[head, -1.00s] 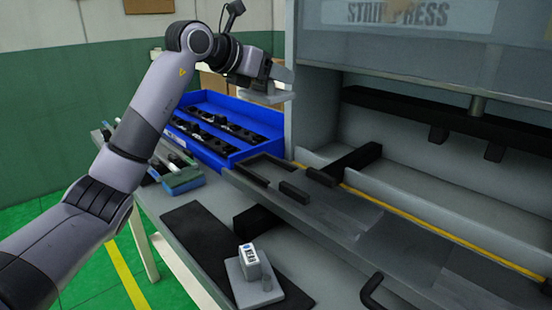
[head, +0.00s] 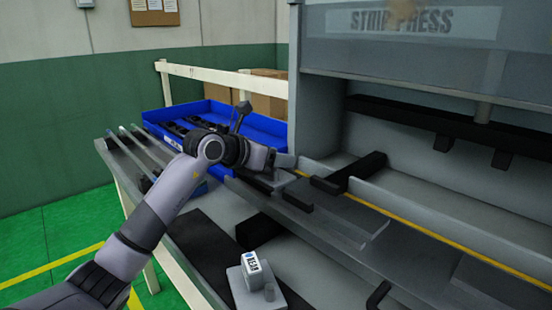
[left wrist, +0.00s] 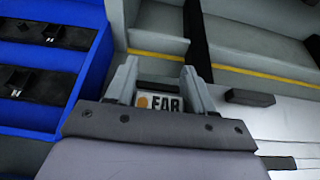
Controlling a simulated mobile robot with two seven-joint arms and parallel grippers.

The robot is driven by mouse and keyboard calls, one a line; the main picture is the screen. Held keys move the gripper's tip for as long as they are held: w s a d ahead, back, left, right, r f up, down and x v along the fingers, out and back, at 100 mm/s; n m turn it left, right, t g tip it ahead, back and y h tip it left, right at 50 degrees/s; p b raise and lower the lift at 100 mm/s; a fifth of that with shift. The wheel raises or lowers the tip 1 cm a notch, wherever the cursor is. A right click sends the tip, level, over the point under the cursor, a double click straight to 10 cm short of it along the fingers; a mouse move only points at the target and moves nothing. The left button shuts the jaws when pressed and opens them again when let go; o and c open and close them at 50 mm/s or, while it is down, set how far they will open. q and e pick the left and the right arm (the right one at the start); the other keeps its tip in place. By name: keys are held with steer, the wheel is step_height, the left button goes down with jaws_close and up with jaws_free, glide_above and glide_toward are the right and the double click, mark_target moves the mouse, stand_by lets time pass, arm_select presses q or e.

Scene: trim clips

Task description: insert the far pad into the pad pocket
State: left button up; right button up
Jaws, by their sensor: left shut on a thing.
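My left gripper (head: 284,162) is shut on the far pad (left wrist: 160,103), whose white label reading "FAR" shows between the two fingers in the left wrist view. In the head view the pad's grey plate (head: 272,182) hangs under the fingertips, over the left end of the press bed. The pad pocket looks to be the dark-edged place at that end, mostly hidden by the gripper. Black blocks (head: 298,201) edge it. I cannot tell whether the pad touches the bed. My right gripper is not in view.
A second grey pad with a white labelled block (head: 251,264) sits at the front. A blue bin (head: 262,124) holding dark strips stands behind my left arm. A black bar (head: 352,171) crosses the yellow line at right.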

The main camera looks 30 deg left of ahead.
arm_select(q)
steer(key=shift+f, duration=0.2)
steer(key=o, duration=1.1)
steer(key=shift+r, duration=0.15)
steer(key=b+v, duration=0.1)
steer(key=v, duration=1)
steer(key=shift+s+a, duration=0.1)
steer(key=shift+s, duration=0.05)
steer(key=shift+s+r, duration=0.15)
steer(key=shift+s, duration=0.2)
